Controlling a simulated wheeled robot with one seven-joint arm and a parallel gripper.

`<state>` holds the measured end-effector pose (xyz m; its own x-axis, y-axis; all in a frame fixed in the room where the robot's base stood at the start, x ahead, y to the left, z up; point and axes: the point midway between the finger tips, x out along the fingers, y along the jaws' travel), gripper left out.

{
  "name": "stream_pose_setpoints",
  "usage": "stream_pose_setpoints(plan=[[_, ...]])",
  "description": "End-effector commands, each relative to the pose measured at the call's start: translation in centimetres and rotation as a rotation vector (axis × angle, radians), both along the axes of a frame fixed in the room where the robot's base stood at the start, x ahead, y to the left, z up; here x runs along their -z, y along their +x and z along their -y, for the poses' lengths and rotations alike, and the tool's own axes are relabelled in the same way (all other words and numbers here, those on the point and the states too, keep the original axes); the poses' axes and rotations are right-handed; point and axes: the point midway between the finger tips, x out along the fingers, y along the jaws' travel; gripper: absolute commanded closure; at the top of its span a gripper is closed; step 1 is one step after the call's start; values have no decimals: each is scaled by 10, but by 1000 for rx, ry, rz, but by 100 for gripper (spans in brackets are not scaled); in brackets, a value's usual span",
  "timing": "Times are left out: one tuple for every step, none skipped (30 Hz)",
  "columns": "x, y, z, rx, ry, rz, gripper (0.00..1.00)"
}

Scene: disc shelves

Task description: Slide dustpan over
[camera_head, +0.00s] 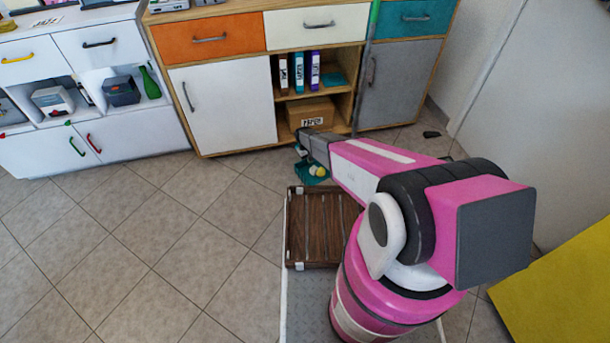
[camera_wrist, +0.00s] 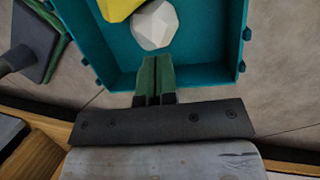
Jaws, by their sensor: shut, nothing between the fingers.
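The teal dustpan (camera_head: 308,176) lies on the tiled floor in front of the wooden cabinet, partly hidden by my arm in the head view. In the wrist view the dustpan (camera_wrist: 104,62) is a shallow teal tray with raised walls. A white faceted piece (camera_wrist: 153,25) and a yellow piece (camera_wrist: 118,8) lie inside it. My gripper (camera_wrist: 156,64) has green fingers pressed together with nothing between them. Its fingertips overlap the dustpan's near wall in the wrist view; I cannot tell whether they touch it. The fingers are hidden in the head view.
The wooden cabinet (camera_head: 224,105) stands right behind the dustpan, with an open shelf holding binders and a cardboard box (camera_head: 310,111). A thin upright pole (camera_head: 367,60) stands before it. White drawers (camera_head: 100,42) are at left. The floor (camera_head: 130,240) at left is clear.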

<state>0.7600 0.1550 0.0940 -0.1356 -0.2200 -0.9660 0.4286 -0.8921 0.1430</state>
Motion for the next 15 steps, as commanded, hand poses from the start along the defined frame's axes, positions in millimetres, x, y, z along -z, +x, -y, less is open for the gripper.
stream_pose_setpoints(plan=[[3, 8, -3, 121, 38, 11, 100], [3, 10, -5, 192, 57, 17, 100], [4, 13, -7, 274, 81, 21, 100], [4, 15, -9, 327, 96, 22, 100], [4, 17, -11, 374, 109, 23, 100], [3, 19, -13, 426, 124, 23, 100], [3, 21, -14, 458, 132, 24, 100], [3, 22, -15, 484, 139, 23, 100], [3, 23, -16, 510, 145, 23, 100], [3, 23, -16, 523, 150, 23, 100], [3, 23, -17, 534, 151, 23, 100], [2, 22, -17, 541, 153, 22, 100], [2, 21, -17, 543, 153, 22, 100], [2, 20, -17, 544, 153, 23, 100], [2, 17, -17, 543, 153, 22, 100]])
